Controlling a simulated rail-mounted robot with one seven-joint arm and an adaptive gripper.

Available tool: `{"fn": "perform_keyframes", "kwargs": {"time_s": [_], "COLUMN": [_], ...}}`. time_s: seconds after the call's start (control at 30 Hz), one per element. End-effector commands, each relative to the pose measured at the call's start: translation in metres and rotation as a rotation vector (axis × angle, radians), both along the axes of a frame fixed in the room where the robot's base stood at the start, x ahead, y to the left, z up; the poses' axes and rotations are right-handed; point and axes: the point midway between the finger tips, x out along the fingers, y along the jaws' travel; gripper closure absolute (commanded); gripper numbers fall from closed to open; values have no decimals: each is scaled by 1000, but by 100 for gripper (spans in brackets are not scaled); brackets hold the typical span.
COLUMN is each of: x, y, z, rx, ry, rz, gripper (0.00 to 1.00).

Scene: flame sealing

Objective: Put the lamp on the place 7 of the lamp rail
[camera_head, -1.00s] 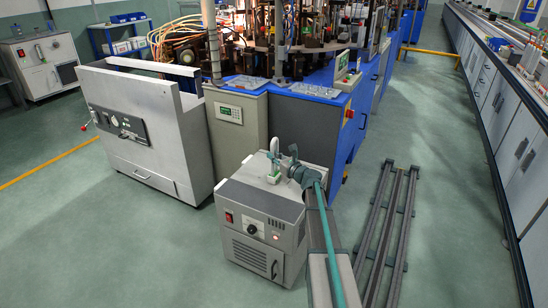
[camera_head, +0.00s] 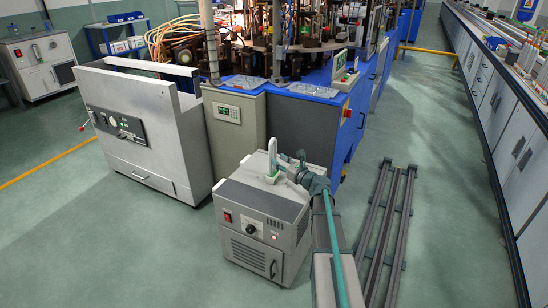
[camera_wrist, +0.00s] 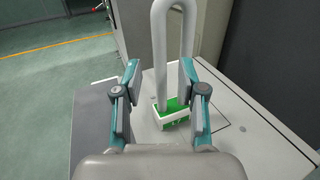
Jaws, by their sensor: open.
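The lamp, a pale U-shaped tube (camera_head: 272,150) on a small green-and-white base, stands upright on top of a grey cabinet (camera_head: 240,196). In the wrist view the tube (camera_wrist: 159,50) rises ahead of my gripper, and its green-and-white base (camera_wrist: 172,113) rests on the cabinet top. My gripper (camera_head: 285,157) is just right of the lamp in the head view. In the wrist view my gripper (camera_wrist: 159,70) has its two teal-and-grey fingers apart, one each side of the lamp's lower tube. I cannot tell whether they touch it. I cannot make out numbered rail places.
A large blue machine (camera_head: 300,128) with crowded tooling stands behind the cabinet. A grey box-shaped unit (camera_head: 140,135) is to the left. Floor rails (camera_head: 385,240) run at the right, before a long bench (camera_head: 510,130). Open green floor lies at the left front.

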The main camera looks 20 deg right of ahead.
Motion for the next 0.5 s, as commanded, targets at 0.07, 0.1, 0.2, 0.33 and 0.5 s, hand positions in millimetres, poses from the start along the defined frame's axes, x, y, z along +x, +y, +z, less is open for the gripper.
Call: {"fn": "perform_keyframes", "kwargs": {"time_s": [0.07, 0.1, 0.2, 0.33, 0.5], "x": [-20, -27, -43, -58, -67], "y": [-3, -6, -9, -14, -17], "z": [2, 2, 1, 1, 0], "rx": [0, 0, 0, 0, 0], "ry": [0, 0, 0, 0, 0], "rz": [-2, -3, -1, 0, 0], "gripper": [59, 59, 59, 59, 70]}}
